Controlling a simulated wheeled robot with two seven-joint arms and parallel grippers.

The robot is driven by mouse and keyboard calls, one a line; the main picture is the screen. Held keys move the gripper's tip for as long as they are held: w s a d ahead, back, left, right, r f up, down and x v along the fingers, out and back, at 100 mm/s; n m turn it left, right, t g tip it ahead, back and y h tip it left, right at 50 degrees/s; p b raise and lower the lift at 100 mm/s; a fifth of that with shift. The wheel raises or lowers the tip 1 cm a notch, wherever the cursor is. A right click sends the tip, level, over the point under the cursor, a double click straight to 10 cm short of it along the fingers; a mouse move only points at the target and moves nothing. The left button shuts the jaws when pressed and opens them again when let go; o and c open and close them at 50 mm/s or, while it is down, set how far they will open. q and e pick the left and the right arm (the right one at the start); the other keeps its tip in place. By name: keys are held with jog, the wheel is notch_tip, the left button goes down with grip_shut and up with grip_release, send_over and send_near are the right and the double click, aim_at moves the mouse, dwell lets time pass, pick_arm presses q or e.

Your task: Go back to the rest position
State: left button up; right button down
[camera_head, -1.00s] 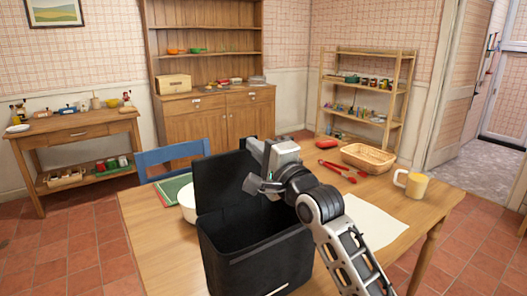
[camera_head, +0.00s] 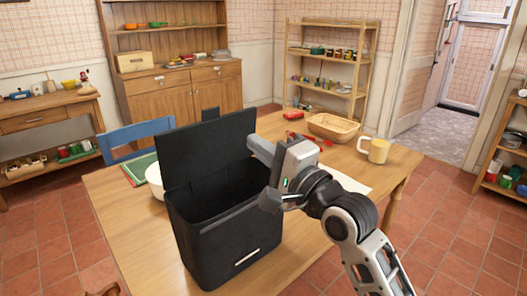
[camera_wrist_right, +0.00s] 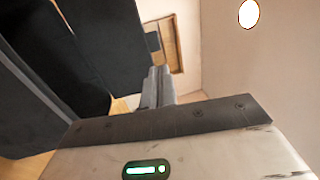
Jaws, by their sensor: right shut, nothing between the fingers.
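My right gripper (camera_head: 256,146) is shut and empty. It is raised above the table (camera_head: 122,222), by the right side of a black bin (camera_head: 222,246). Its fingers show pressed together in the right wrist view (camera_wrist_right: 156,86). The bin stands on the table with its lid (camera_head: 205,148) tipped up and its top open. Its dark inside shows no clear contents. In the right wrist view, the black lid (camera_wrist_right: 85,40) fills the left side. My left gripper is not in view.
A white bowl (camera_head: 153,180) and a green item (camera_head: 139,168) sit left of the bin. A blue chair (camera_head: 136,135) stands behind the table.

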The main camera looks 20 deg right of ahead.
jog(key=s+f+n+g+h, duration=0.2)
jog(key=s+f+n, duration=0.1)
jog(key=f, duration=0.8)
jog(key=s+f+n+g+h, duration=0.1)
jog(key=s+f+n+g, duration=0.2)
jog(key=f, duration=0.7)
jog(key=s+f+n+g+h, duration=0.1)
jog(key=s+f+n+g, duration=0.2)
jog(key=s+f+n, duration=0.7)
jog(key=s+f, duration=0.5)
jog(key=f, duration=0.2)
jog(key=shift+h, duration=0.4)
